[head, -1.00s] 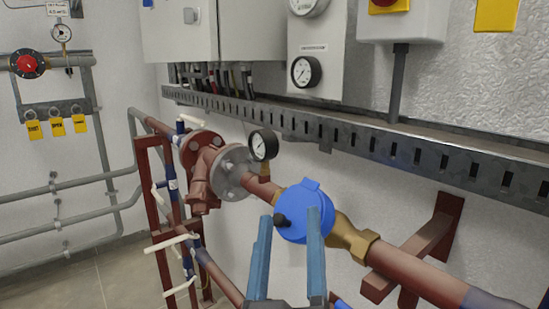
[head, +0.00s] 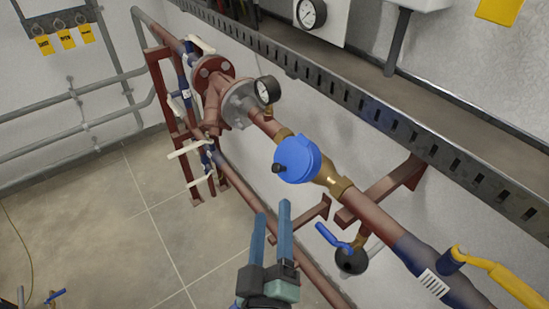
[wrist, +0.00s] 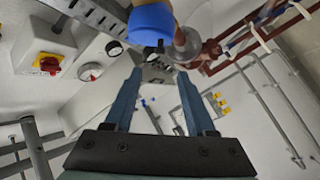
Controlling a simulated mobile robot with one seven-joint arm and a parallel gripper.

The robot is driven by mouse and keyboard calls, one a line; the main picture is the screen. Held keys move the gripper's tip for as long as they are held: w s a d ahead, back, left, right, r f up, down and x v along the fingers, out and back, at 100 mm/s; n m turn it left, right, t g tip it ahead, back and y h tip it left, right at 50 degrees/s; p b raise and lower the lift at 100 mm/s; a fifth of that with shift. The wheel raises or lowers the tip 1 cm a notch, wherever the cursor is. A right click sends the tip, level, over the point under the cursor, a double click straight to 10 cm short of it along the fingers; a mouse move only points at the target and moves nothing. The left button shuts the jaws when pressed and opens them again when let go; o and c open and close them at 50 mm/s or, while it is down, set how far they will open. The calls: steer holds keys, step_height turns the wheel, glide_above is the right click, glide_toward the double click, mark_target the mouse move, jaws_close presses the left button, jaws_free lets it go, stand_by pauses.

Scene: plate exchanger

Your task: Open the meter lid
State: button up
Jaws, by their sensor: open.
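The water meter with its round blue lid (head: 298,160) sits on the brass section of the red pipe in the head view. The lid is shut and has a small black knob at its left edge. The blue meter also shows at the top of the wrist view (wrist: 152,24), partly cut off by the frame edge. My gripper (head: 272,207) is below the meter in the head view, apart from it. Its two blue fingers are spread and empty; in the wrist view (wrist: 162,72) the fingertips lie just below the blue meter.
A pressure gauge (head: 268,90) stands on the pipe beside the grey flange (head: 239,104). A slotted metal tray (head: 370,107) runs along the wall above the pipe. A blue-handled valve (head: 350,258) and a yellow handle (head: 500,280) are at right. The floor (head: 110,215) at left is mostly clear.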

mark_target(275, 168)
steer(key=w, duration=0.4)
steer(key=w+p, duration=0.1)
steer(key=w, duration=0.6)
steer(key=shift+w+d+p, duration=0.3)
steer(key=shift+w+p, duration=0.05)
jaws_close()
stand_by(0.9)
